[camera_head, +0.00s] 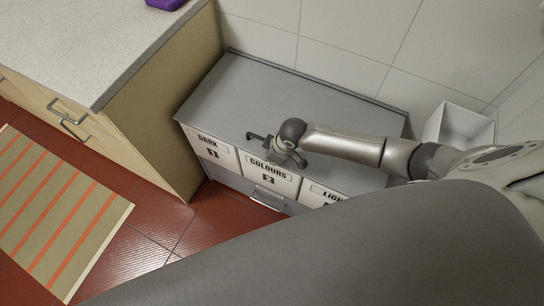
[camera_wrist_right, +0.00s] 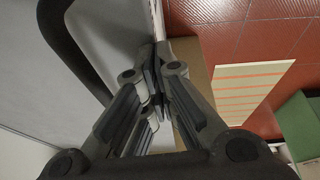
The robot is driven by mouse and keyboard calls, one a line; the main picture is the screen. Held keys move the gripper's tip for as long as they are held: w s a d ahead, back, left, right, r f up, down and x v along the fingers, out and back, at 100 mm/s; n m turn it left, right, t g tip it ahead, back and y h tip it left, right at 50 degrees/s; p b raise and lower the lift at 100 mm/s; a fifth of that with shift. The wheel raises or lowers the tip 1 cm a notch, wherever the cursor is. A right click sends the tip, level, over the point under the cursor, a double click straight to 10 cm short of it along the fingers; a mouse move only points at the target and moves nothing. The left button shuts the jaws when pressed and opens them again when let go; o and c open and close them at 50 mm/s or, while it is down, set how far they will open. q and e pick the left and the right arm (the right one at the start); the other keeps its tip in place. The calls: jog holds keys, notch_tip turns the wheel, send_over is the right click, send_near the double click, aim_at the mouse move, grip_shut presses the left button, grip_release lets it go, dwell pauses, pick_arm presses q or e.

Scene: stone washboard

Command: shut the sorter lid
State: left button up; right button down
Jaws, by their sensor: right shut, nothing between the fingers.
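The sorter is a low box with a flat grey lid (camera_head: 240,95) over its top. White front panels (camera_head: 268,172) below the lid read DARK 1, COLOURS 2 and a partly hidden LIGHT label. The lid lies flat or nearly flat; I cannot tell whether a small gap remains at its front. A dark bracket-like handle (camera_head: 256,137) shows near the front edge. My right gripper (camera_head: 281,154) is at that edge, above the COLOURS panel. In the wrist view its fingers (camera_wrist_right: 157,78) are shut and empty beside the grey surface (camera_wrist_right: 40,70). My left gripper is out of view.
A counter (camera_head: 75,45) with drawers stands left of the sorter, with a purple object (camera_head: 166,4) on it. A white open bin (camera_head: 458,128) is at the right. A striped mat (camera_head: 60,215) lies on the red floor. A tiled wall is behind.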

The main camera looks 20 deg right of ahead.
jog(key=s+a+p+v, duration=0.1)
jog(key=p+v, duration=0.4)
jog(key=v, duration=0.8)
jog(key=shift+a+r, duration=0.25)
jog(key=shift+a, duration=0.7)
jog(key=shift+s, duration=0.1)
